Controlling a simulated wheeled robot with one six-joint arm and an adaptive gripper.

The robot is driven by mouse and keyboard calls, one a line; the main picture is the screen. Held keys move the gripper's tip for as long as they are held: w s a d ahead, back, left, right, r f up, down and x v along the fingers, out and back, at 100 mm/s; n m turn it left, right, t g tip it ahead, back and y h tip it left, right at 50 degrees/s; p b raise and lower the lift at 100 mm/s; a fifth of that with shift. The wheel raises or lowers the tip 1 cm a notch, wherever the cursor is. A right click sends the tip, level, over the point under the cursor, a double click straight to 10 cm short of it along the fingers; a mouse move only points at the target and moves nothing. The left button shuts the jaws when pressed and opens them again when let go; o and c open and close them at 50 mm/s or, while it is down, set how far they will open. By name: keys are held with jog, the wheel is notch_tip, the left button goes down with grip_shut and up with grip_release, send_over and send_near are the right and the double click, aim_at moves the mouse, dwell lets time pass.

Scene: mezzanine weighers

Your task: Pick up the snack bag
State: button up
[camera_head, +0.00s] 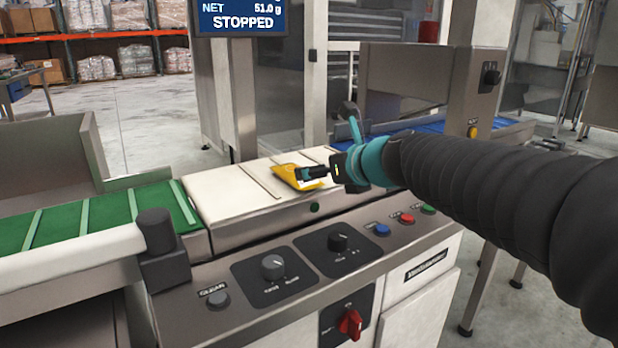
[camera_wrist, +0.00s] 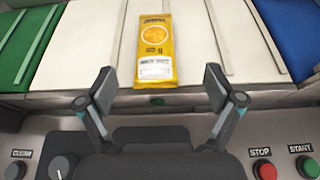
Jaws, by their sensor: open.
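The snack bag (camera_head: 298,177) is a yellow packet lying flat on the white weighing belt. In the wrist view the snack bag (camera_wrist: 154,45) lies lengthwise ahead of my gripper, its near white-labelled end close to the belt's front edge. My gripper (camera_head: 318,172) reaches in from the right in the head view and covers part of the bag there. In the wrist view my gripper (camera_wrist: 160,88) is open, with one finger on each side of the line of the bag. The bag's near end lies about level with the fingertips, and nothing is gripped. I cannot tell the height of the fingers above the belt.
The white belt (camera_head: 232,193) lies between a green cleated belt (camera_head: 72,218) and a blue belt (camera_head: 432,127). A control panel with knobs and buttons (camera_head: 382,230) runs along the front. A post carries a display (camera_head: 240,17) reading STOPPED behind the belt.

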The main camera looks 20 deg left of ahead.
aim_at(293, 172)
jog(key=x, duration=0.6)
jog(key=shift+s+a+b+x, duration=0.15)
jog(key=shift+b+x, duration=0.1)
jog(key=shift+x, duration=1.1)
jog(key=shift+s+a+b+x, duration=0.1)
jog(key=shift+s+b+x, duration=0.15)
jog(key=shift+x, duration=1.1)
jog(key=c, duration=1.3)
